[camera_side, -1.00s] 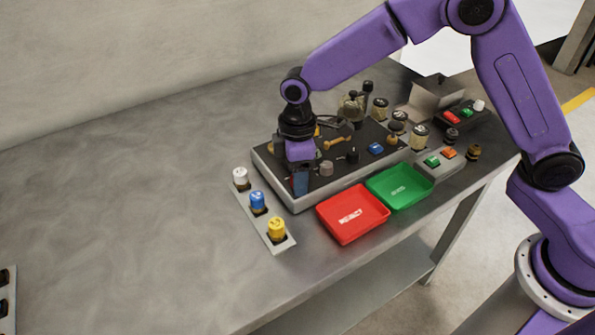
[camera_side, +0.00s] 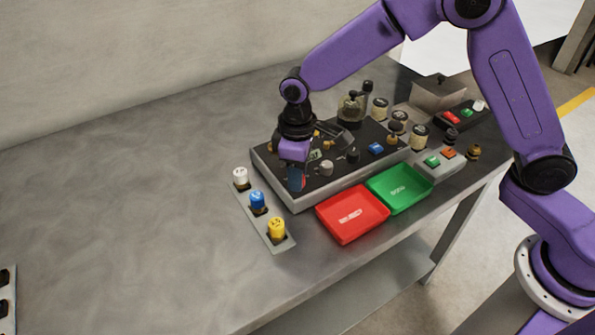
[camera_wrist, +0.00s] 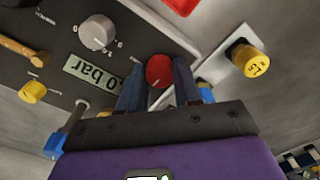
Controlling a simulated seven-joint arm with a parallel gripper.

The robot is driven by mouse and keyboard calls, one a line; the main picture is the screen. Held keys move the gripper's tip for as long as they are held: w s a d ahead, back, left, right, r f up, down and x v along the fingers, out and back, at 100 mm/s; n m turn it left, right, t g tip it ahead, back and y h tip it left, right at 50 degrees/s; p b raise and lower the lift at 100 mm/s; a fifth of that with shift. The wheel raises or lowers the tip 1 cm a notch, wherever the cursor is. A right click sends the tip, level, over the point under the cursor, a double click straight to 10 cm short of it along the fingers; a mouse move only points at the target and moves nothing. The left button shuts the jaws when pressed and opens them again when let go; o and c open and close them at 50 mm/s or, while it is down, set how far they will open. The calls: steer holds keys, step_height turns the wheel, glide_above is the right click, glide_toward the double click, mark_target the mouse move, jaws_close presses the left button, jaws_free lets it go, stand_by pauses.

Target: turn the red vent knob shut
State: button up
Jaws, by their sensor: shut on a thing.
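The red vent knob (camera_wrist: 159,70) is round and sits near the edge of the dark panel (camera_wrist: 60,100) in the wrist view. My gripper (camera_wrist: 157,78) has one finger on either side of the knob and is shut on it. In the side view my gripper (camera_side: 297,182) is low over the left front corner of the panel (camera_side: 335,184), and its fingers hide most of the knob there. A display (camera_wrist: 92,72) on the panel shows "0 bar", its left part cut off or unclear.
A grey knob (camera_wrist: 97,32) and a yellow knob (camera_wrist: 32,91) are on the same panel. A strip with white, blue (camera_side: 257,201) and yellow (camera_side: 277,229) knobs lies to the left. Red (camera_side: 378,222) and green (camera_side: 428,188) trays stand in front.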

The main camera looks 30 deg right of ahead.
steer(key=m, duration=1.3)
steer(key=shift+m, duration=0.4)
stand_by(0.3)
steer(key=o, duration=1)
steer(key=shift+o, duration=0.2)
step_height(320, 180, up, 18)
steer(key=shift+f, duration=0.25)
steer(key=s+d+f+n, duration=0.4)
steer(key=s+d+n, duration=0.4)
steer(key=s, duration=0.6)
steer(key=s+d+f+n, duration=0.4)
steer(key=s+d+n, duration=0.5)
steer(key=s+d, duration=0.3)
steer(key=shift+s+f, duration=0.15)
steer(key=shift+s, duration=0.7)
